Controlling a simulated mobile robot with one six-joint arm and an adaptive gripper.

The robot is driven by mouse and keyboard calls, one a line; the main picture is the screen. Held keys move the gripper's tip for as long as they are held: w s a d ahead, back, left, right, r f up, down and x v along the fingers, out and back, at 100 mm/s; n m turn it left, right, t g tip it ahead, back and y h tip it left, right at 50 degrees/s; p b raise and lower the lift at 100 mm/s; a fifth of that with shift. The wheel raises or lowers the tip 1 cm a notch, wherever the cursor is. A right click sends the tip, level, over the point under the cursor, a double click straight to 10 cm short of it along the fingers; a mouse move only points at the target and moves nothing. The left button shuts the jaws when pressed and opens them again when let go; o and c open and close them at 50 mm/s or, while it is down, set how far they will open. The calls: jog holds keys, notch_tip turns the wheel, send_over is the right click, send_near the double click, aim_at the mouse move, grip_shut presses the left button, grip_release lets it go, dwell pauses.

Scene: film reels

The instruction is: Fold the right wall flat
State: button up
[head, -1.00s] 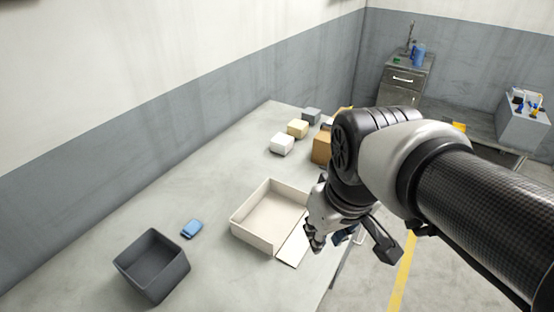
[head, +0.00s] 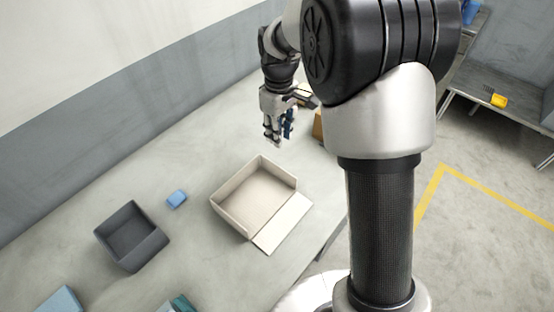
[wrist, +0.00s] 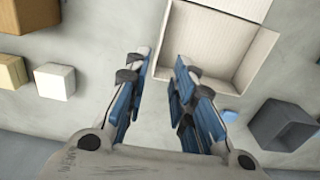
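A beige open box (head: 253,195) sits on the table in the head view. Its flap (head: 283,222) on the lower-right side lies flat, while the upper-right wall (head: 281,170) and the two left-hand walls stand upright. My gripper (head: 275,138) is above the table, just beyond the upper-right wall and apart from it. In the wrist view my gripper (wrist: 160,60) is open with a clear gap between its blue-padded fingers. The box (wrist: 222,38) shows at the top there, beyond the right finger. The fingers hold nothing.
A dark grey bin (head: 131,236) and a small blue item (head: 176,198) lie left of the box. The wrist view shows a white block (wrist: 54,80), a tan block (wrist: 13,72) and a brown box (wrist: 32,14) at left. The table between them and the box is clear.

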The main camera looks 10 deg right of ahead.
aim_at(278, 166)
notch_tip(278, 166, down, 16)
jog(key=b, duration=0.5)
jog(key=shift+f, duration=0.2)
jog(key=shift+c, duration=0.3)
grip_shut()
